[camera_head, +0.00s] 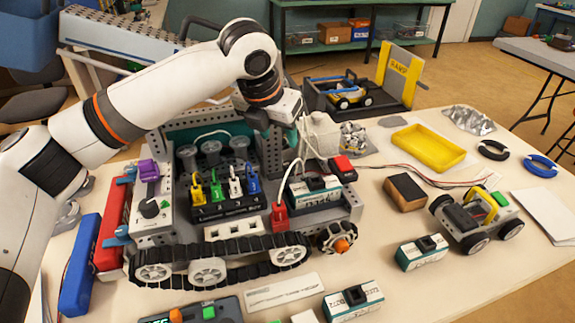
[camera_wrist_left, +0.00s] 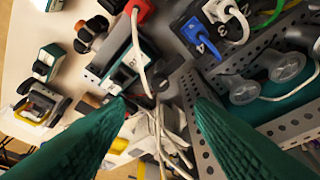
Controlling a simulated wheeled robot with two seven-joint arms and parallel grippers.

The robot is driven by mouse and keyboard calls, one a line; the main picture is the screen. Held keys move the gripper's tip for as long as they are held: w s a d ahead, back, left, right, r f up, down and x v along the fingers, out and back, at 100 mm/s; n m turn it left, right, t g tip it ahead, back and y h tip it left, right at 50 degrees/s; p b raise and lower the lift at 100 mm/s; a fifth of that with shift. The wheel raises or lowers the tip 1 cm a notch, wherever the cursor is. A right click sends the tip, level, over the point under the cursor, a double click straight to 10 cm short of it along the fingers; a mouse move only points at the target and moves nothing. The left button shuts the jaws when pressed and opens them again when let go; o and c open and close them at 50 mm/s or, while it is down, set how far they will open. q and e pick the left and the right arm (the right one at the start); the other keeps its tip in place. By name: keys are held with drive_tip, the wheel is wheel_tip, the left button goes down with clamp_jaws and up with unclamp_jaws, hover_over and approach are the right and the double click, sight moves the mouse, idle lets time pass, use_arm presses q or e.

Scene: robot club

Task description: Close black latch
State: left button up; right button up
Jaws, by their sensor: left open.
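A tracked robot (camera_head: 235,250) stands on the table with its black track facing me. A teal-and-white battery module (camera_head: 316,190) with black parts on top sits at its right end and also shows in the left wrist view (camera_wrist_left: 128,66). I cannot tell for sure which black part is the latch, or whether it is open or shut. My left gripper (camera_head: 287,132) is above and behind the module, pointing down. In the left wrist view its green fingers (camera_wrist_left: 166,102) are spread apart with nothing held between them; pale cables lie beyond. My right gripper is out of view.
Yellow, blue, white and green plugs stand left of the module; a red connector (camera_head: 279,214) with a white cable is beside it. A small wheeled car (camera_head: 475,222), a yellow tray (camera_head: 428,146) and spare modules lie to the right. A ramp stand (camera_head: 400,72) is behind.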

sight(289, 164)
use_arm(q)
drive_tip(key=x, duration=1.1)
drive_tip(key=shift+r, duration=0.1)
drive_tip(key=c, duration=1)
